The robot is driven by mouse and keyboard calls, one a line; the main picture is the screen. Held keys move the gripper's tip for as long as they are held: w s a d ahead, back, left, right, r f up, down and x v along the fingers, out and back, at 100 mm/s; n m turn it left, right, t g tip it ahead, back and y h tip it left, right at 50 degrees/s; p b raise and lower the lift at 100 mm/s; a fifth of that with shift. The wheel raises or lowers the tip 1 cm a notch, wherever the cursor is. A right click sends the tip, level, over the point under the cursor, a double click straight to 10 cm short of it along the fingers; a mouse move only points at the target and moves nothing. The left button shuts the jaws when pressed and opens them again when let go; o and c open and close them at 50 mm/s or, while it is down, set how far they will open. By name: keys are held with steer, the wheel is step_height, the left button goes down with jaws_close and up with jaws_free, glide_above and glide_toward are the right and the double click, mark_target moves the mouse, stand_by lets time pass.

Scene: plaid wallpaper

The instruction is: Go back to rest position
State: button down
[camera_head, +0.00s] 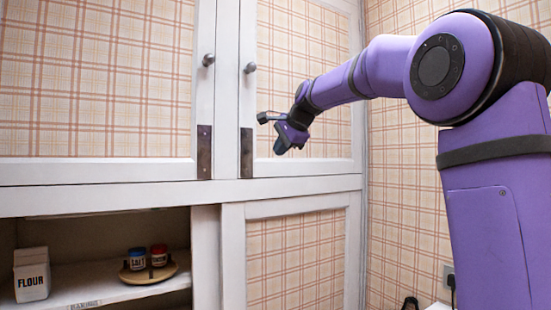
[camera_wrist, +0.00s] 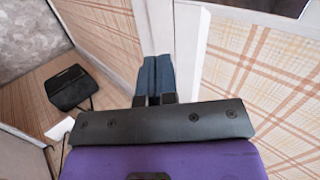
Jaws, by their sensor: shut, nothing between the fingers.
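My gripper (camera_head: 286,139) is at the end of my raised purple arm, in front of the right upper cupboard door (camera_head: 305,85) in the head view. It points down and holds nothing. In the wrist view my gripper's two blue-grey fingers (camera_wrist: 158,78) are together, with the white cupboard frame behind them. From these frames I cannot tell whether the fingers touch the cupboard.
The upper cupboard doors are closed. Below, an open shelf (camera_head: 95,285) holds a flour box (camera_head: 31,274) and a round wooden tray (camera_head: 135,277) with two small jars. A black bag (camera_wrist: 70,89) lies on the floor in the wrist view.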

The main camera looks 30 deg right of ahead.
steer(key=s+a+f+n+g+h, duration=0.1)
steer(key=s+a+f+n, duration=0.25)
steer(key=s, duration=0.65)
steer(key=s+a+f+n+g, duration=0.1)
steer(key=s+a+f+n, duration=0.25)
steer(key=s, duration=0.65)
steer(key=s+f+n+g, duration=0.1)
steer(key=s+f+n, duration=0.7)
steer(key=s+f, duration=0.9)
steer(key=s, duration=0.3)
steer(key=shift+a+f+n+g+h, duration=0.2)
steer(key=shift+n+g+h, duration=0.2)
